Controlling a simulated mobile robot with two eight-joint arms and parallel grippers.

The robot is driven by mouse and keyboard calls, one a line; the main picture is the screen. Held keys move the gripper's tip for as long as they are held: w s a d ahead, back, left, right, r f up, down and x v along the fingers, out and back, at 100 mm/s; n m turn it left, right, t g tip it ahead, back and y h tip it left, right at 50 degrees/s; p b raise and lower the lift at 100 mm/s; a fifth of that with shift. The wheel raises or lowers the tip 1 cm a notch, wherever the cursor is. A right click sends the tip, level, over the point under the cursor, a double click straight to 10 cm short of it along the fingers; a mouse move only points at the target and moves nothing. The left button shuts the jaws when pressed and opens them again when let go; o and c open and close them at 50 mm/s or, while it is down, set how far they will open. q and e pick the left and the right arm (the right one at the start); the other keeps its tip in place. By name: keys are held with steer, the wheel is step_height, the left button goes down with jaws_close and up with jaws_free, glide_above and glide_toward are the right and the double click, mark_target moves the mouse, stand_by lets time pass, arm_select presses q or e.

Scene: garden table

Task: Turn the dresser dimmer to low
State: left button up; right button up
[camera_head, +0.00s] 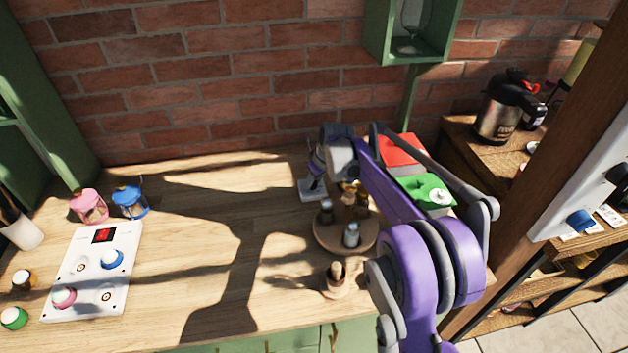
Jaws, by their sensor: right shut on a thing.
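My right arm comes in from the lower right and reaches over the wooden top to its back. My right gripper (317,168) points down there and is small and partly hidden by its own wrist. It is shut at a small unit with a white base (312,190), which appears to be the dimmer. The dimmer's knob and its setting are hidden by the gripper. My left gripper is not in view.
A round wooden stand (328,236) with several small bottles is close in front of the gripper. A red box (402,147) and a green box (428,188) lie behind my arm. A white panel with knobs (118,240) lies at left. The middle of the top is clear.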

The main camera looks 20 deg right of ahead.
jaws_close()
steer(key=shift+m, duration=0.3)
steer(key=m, duration=0.1)
steer(key=m+h, duration=0.1)
steer(key=m, duration=0.1)
steer(key=m+h, duration=0.1)
steer(key=shift+a, duration=0.25)
steer(key=shift+w+a+m+g+h, duration=0.1)
steer(key=shift+m+g+h, duration=0.2)
steer(key=shift+m, duration=0.9)
steer(key=shift+m+g+h, duration=0.1)
steer(key=shift+m+h, duration=0.3)
steer(key=shift+m, duration=0.8)
steer(key=o, duration=0.9)
jaws_free()
